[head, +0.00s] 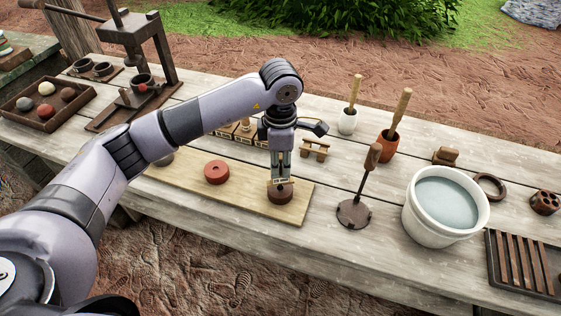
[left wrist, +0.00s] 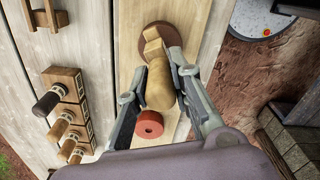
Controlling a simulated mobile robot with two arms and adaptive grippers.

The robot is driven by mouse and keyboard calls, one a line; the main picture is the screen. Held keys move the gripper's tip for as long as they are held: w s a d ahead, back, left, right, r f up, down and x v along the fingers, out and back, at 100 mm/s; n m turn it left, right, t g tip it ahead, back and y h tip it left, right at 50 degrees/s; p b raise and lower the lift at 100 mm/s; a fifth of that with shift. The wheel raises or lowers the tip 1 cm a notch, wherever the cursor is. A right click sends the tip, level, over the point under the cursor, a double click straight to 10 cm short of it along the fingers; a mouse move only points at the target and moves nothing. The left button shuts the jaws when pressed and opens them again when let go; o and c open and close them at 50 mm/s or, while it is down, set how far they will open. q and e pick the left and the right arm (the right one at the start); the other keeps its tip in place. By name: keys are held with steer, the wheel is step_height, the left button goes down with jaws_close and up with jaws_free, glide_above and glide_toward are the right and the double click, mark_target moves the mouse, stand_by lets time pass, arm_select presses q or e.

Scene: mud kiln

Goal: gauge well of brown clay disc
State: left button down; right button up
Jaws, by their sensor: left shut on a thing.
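The brown clay disc (head: 279,197) lies on the right end of a pale wooden board (head: 230,197). In the left wrist view, the brown disc (left wrist: 180,40) is partly covered by a wooden gauge (left wrist: 160,85) with a rounded handle and a stepped block end. My left gripper (head: 281,178) is shut on the gauge and points down above the disc; its fingers (left wrist: 160,95) lie on both sides of the handle. The gauge's lower end is at the disc's top; I cannot tell if it touches the well. My right gripper is not in view.
A red disc (head: 216,172) lies left on the board, with a grey one (head: 163,158) partly behind my arm. Handled blocks (left wrist: 62,128) and a small wooden stand (head: 315,148) are behind. A round-footed tool (head: 354,213) and a water bucket (head: 440,235) stand right.

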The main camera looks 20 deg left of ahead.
arm_select(q)
steer(key=shift+f+b, duration=0.95)
steer(key=shift+f, duration=0.1)
stand_by(0.6)
steer(key=c, duration=1.3)
jaws_free()
steer(key=shift+c, duration=0.2)
